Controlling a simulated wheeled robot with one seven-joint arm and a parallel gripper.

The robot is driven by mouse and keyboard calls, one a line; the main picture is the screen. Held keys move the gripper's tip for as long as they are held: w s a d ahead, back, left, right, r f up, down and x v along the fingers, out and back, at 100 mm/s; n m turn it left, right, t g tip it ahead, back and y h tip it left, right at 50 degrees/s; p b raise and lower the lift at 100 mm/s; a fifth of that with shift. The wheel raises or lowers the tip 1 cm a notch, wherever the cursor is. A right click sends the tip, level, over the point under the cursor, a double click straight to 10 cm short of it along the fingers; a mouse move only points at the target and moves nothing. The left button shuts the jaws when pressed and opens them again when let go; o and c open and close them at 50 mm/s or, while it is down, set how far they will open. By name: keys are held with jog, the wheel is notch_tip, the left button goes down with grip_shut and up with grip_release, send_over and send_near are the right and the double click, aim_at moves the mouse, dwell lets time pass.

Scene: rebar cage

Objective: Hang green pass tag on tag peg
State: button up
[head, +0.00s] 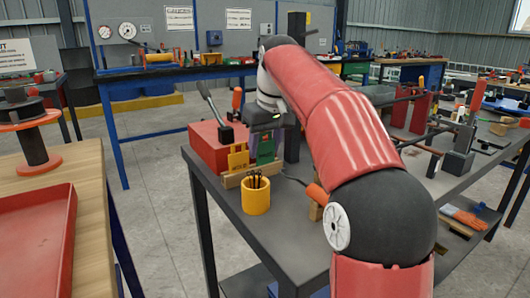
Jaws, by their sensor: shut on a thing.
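My arm reaches over the grey metal bench in the head view, and its end is low above a small wooden rack (232,181). My gripper (264,134) is shut on the green pass tag (266,149), holding it by its top. The green tag is upright at the right part of the rack, beside a yellow tag (238,158). I cannot tell whether the green tag's bottom still touches the rack. The fingertips are small and partly hidden. I cannot make out the tag peg for certain.
A yellow cup (256,199) with dark thin items stands in front of the rack. A red box (208,148) with a lever is behind left. Clamps and tools crowd the bench (290,228) at right. A red tray (36,240) lies on the wooden table at left.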

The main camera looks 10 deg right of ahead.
jog(key=shift+f, duration=0.3)
jog(key=o, duration=1)
